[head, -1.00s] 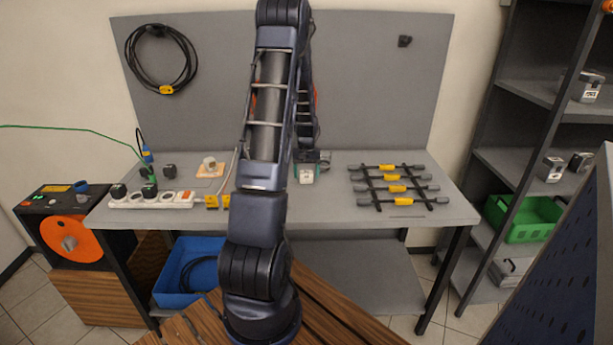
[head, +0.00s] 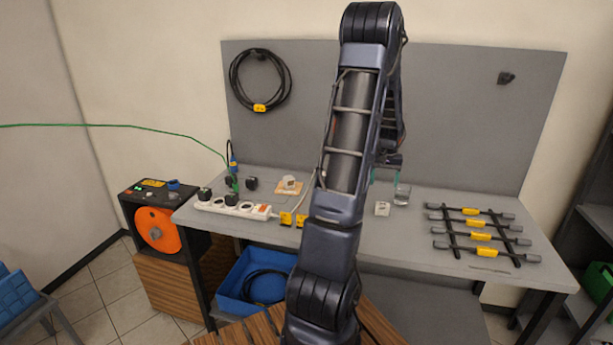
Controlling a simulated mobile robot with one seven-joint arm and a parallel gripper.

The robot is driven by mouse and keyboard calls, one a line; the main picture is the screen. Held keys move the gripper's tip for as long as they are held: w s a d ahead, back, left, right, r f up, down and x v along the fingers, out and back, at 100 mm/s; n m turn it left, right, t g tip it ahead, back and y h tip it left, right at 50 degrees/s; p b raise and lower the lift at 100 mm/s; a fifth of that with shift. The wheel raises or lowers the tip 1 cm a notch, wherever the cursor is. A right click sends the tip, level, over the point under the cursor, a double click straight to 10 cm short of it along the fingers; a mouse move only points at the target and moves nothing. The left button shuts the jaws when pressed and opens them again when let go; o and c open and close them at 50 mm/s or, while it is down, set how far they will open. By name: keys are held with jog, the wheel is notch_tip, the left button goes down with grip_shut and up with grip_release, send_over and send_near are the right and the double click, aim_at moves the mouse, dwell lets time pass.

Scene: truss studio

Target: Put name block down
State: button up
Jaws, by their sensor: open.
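A small white block with a dark mark (head: 382,208), which looks like the name block, rests on the grey workbench (head: 420,235) right of the arm. My gripper (head: 387,177) is mostly behind my own arm; its teal fingers show at the arm's right side. It is open and empty, above and apart from the block.
A rack of grey-ended bars with yellow labels (head: 478,235) lies at right. A white power strip (head: 235,208), dark plugs and a wooden piece with a white knob (head: 289,186) are at left. A grey back panel (head: 450,110) closes off the bench's rear.

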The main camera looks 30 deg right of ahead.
jog(key=w+a+r+n+t, duration=0.1)
jog(key=w+a+r, duration=0.1)
jog(key=a+r, duration=0.5)
jog(key=w+a+r+n+h, duration=0.15)
jog(key=a+r, duration=0.25)
jog(key=a, duration=0.8)
jog(key=w+a+r+n+t+y, duration=0.1)
jog(key=a+r+n, duration=0.1)
jog(key=a+r, duration=0.5)
jog(key=s+a+n+t, duration=0.1)
jog(key=s+a, duration=0.4)
jog(key=a, duration=0.3)
jog(key=s+a+r+n, duration=0.1)
jog(key=s+a+n, duration=0.1)
jog(key=s+a, duration=0.3)
jog(key=s+a+n+t, duration=0.1)
jog(key=s+a, duration=0.4)
jog(key=a, duration=0.6)
jog(key=shift+a+r+t, duration=0.3)
jog(key=shift+a+r, duration=0.05)
jog(key=shift+a, duration=0.05)
